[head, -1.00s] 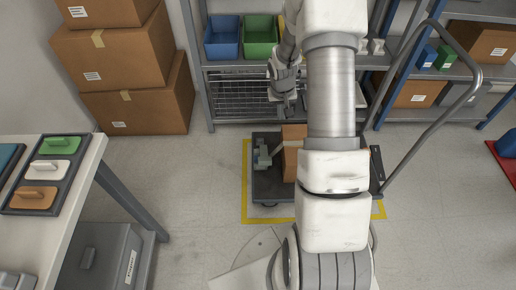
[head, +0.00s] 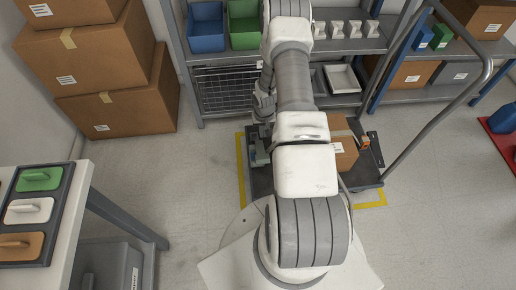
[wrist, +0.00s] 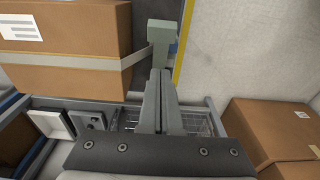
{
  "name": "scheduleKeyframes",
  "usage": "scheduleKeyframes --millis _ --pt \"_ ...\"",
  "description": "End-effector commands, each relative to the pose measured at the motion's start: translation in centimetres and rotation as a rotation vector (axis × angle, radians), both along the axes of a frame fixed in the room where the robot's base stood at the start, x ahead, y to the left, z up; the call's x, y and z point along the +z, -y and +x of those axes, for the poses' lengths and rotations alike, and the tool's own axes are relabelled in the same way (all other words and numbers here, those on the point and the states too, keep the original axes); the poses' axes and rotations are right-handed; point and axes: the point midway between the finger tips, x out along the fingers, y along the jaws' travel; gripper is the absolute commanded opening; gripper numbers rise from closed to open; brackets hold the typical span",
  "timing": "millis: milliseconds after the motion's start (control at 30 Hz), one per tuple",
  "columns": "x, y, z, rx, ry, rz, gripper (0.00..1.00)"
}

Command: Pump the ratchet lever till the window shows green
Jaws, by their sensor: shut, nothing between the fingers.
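The ratchet (head: 258,153), a grey-green block with its lever, sits on the left part of the dark cart (head: 375,150). In the wrist view the ratchet's upright grey-green part (wrist: 163,32) stands just beyond my fingertips, at the end of a pale strap (wrist: 85,68). The strap runs across a cardboard box (wrist: 70,32). My gripper (wrist: 160,73) is shut and empty, its fingers pointing at the ratchet; I cannot tell whether they touch it. I cannot make out the indicator window or its colour. In the head view my arm hides part of the box (head: 343,152).
A shelf rack (head: 232,60) with blue and green bins stands behind the cart. The cart's tall handle (head: 445,110) rises at the right. Stacked cartons (head: 115,80) stand at the left, and a table (head: 75,200) is at the near left. Floor between is clear.

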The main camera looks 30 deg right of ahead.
Motion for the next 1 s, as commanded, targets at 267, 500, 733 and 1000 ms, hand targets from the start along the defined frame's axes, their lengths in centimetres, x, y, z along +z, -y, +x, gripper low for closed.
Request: scheduleKeyframes --millis 267,500,733,1000 --pt "-0.5 0.0 -0.2 -0.003 -0.001 0.003 0.0" --pt "-0.8 0.0 -0.2 -0.003 -0.002 0.003 0.0" --pt "-4.3 0.1 0.0 -0.003 -0.004 0.004 0.0" --pt "-10.1 0.3 0.6 -0.003 -0.001 0.004 0.0"
